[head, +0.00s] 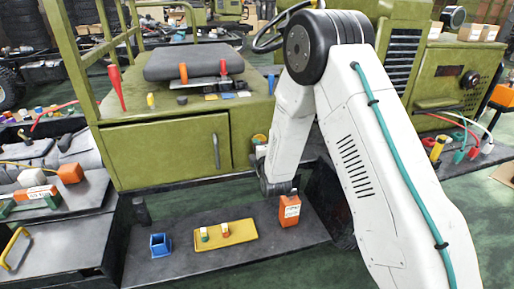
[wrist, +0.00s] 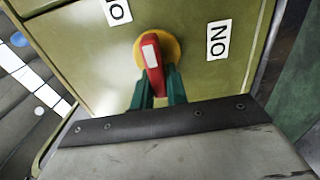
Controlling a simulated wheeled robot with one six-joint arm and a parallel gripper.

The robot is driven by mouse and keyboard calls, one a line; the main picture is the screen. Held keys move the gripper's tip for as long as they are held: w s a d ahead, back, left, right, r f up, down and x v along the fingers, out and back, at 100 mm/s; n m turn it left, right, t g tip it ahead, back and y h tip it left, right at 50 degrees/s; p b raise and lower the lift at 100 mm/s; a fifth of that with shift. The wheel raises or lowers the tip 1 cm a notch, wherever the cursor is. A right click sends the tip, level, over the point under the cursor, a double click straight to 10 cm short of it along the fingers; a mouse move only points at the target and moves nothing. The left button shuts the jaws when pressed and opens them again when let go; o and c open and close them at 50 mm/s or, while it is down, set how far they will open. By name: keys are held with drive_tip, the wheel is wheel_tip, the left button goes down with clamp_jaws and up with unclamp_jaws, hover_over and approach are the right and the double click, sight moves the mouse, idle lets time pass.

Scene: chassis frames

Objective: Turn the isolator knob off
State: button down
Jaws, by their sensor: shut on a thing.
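The isolator knob (wrist: 153,70) shows in the wrist view as a red handle with a white mark, on a round yellow plate (wrist: 174,47) fixed to an olive panel (wrist: 110,55). The handle runs nearly up and down in the picture. My gripper (wrist: 159,80) has its teal fingers on either side of the handle's lower end and is shut on it.
In the head view, a dark lower shelf (head: 190,268) holds a blue open box (head: 160,245), a yellow tray (head: 238,238) with small items, and an orange box (head: 290,211). An olive cabinet (head: 150,152) stands behind. Tools lie on top of it.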

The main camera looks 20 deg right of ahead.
drive_tip(key=shift+f, duration=0.1)
drive_tip(key=c, duration=1.4)
unclamp_jaws()
drive_tip(key=shift+s, duration=0.1)
drive_tip(key=s, duration=0.7)
drive_tip(key=shift+s, duration=0.35)
